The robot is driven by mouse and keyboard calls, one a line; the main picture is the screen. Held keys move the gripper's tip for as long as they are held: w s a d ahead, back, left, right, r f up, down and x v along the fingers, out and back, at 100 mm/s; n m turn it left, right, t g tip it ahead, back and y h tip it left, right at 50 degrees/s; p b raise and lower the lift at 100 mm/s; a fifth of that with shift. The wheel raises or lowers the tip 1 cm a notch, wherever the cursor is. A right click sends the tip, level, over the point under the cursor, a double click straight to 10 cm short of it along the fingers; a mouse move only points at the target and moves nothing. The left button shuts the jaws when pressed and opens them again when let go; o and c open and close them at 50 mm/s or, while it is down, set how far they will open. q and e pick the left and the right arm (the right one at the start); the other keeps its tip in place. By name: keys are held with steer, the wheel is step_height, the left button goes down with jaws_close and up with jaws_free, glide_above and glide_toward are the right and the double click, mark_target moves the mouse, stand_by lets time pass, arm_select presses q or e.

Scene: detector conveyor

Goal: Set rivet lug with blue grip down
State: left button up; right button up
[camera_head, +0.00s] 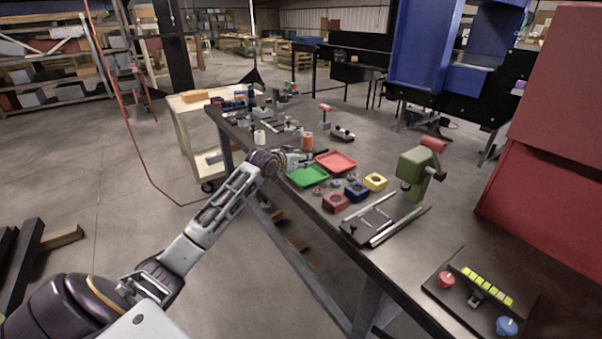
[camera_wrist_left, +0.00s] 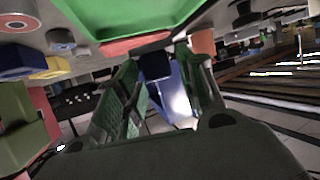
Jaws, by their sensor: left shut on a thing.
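My left gripper (camera_head: 308,156) is low over the workbench, just behind the green tray (camera_head: 307,176). In the left wrist view the fingers (camera_wrist_left: 157,62) are shut on a small dark blue piece, the blue grip of the rivet lug (camera_wrist_left: 154,66). The rest of the lug is hidden or too small to make out. The wrist view is inverted, and the green tray (camera_wrist_left: 150,18) fills its top edge. A red tray (camera_head: 336,162) lies beside the green one. My right gripper is in neither view.
Red (camera_head: 335,203), blue (camera_head: 356,191) and yellow (camera_head: 375,182) ring blocks sit right of the trays. A green press (camera_head: 414,172) stands farther right. A salmon cylinder (camera_head: 307,141) stands close behind my gripper. The bench's front edge runs below my arm.

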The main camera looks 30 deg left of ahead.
arm_select(q)
steer(key=shift+f, duration=0.8)
step_height(320, 180, down, 3)
steer(key=shift+f, duration=0.45)
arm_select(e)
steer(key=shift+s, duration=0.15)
